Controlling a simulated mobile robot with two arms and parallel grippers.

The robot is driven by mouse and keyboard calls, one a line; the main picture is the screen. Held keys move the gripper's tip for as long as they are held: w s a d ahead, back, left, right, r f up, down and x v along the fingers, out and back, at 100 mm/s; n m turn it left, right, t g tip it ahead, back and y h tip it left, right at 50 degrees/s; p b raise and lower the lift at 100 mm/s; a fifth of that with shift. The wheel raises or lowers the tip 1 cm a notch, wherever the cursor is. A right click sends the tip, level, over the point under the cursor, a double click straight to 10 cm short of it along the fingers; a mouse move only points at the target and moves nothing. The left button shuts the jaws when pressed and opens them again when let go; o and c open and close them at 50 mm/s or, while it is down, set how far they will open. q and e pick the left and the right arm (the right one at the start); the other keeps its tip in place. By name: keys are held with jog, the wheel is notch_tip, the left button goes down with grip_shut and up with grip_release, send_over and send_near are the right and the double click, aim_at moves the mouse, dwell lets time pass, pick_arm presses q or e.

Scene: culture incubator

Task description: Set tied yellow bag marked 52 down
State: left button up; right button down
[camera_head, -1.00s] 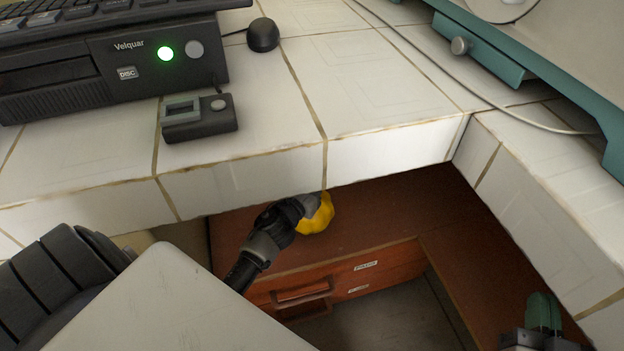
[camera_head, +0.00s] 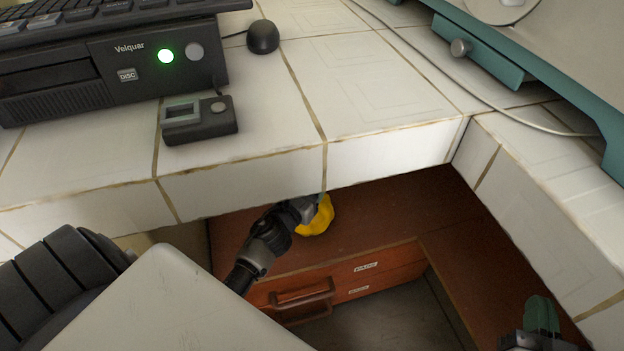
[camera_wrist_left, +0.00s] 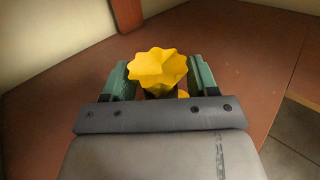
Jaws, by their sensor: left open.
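The tied yellow bag (camera_head: 318,216) rests on the brown wooden surface below the tiled counter, partly hidden by my left gripper in the head view. The left wrist view shows its frilled yellow top (camera_wrist_left: 158,70) standing up between two green fingers. My left gripper (camera_wrist_left: 158,80) is open, with a finger on each side of the bag's neck; it also shows in the head view (camera_head: 316,205). The number on the bag is not readable. My right gripper (camera_head: 541,315) is at the lower right, away from the bag; its fingers overlap in view.
The white tiled counter edge (camera_head: 250,172) overhangs the wooden surface (camera_head: 370,210). Drawers with a handle (camera_head: 302,300) are below. A black computer (camera_head: 110,65), a small grey device (camera_head: 198,118) and a mouse (camera_head: 263,36) stand on the counter. Bare wood surrounds the bag.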

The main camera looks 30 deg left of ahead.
pick_arm(q)
jog(key=s, duration=1)
jog(key=s+d+r+n+h, duration=0.1)
jog(key=d+r+n, duration=0.6)
jog(key=n, duration=0.9)
jog(key=s+d+r+n+h, duration=0.2)
jog(key=d+r+n, duration=0.6)
jog(key=n, duration=0.8)
jog(key=shift+s+d+n+g+h, duration=0.3)
jog(key=shift+d+h, duration=0.35)
jog(key=shift+h, duration=0.65)
jog(key=shift+w, duration=0.1)
